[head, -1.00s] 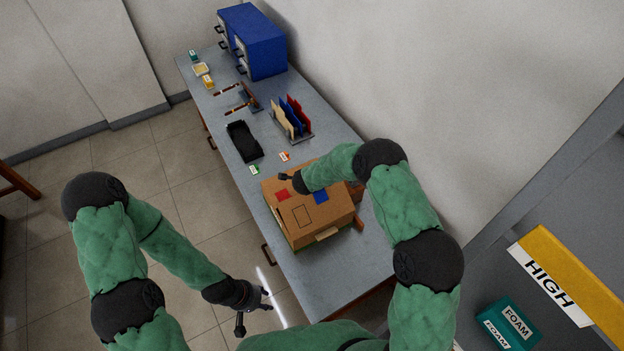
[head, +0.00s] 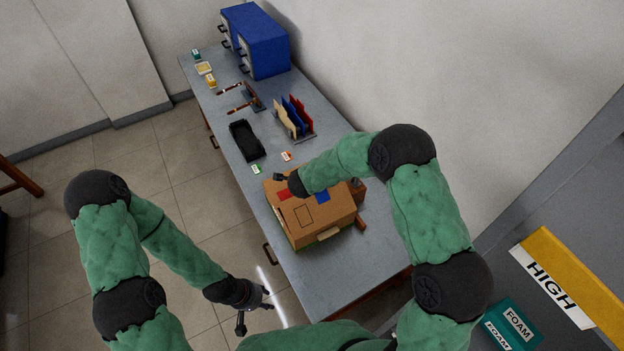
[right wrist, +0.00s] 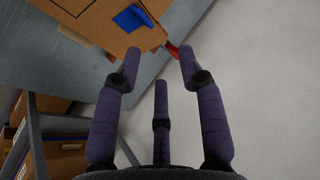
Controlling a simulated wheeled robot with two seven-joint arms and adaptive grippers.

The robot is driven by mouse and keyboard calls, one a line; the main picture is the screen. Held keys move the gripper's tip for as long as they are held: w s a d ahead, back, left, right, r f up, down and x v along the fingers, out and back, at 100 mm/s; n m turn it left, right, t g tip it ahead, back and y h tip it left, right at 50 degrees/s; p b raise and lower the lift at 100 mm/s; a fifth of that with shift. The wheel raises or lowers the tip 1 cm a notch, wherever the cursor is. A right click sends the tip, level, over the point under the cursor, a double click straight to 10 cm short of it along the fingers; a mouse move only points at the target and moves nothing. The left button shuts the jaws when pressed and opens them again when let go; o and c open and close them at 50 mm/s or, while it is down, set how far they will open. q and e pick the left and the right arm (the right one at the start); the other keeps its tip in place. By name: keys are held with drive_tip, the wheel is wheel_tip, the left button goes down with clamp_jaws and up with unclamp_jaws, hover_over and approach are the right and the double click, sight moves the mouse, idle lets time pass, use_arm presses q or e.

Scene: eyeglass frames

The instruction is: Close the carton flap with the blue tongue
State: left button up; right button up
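The brown carton (head: 335,219) stands on the workbench with a red tongue (head: 283,195) and a blue tongue (head: 322,196) on its upper side. In the right wrist view the blue tongue (right wrist: 132,18) lies above and left of the fingers, and a small red piece (right wrist: 172,49) shows between the fingertips. My right gripper (right wrist: 160,52) is open and empty, by the carton's far-left edge in the head view; my forearm hides part of the carton there. My left gripper (head: 255,308) is open and empty, low beside the bench's front edge.
The grey workbench (head: 335,285) also holds a black tray (head: 246,140), upright coloured folders (head: 295,117), small cards and a blue drawer cabinet (head: 255,42). The wall is close behind the bench.

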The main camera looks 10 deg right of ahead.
drive_tip(key=shift+s+a+r, duration=0.1)
drive_tip(key=shift+s+r, duration=0.3)
drive_tip(key=shift+r, duration=0.1)
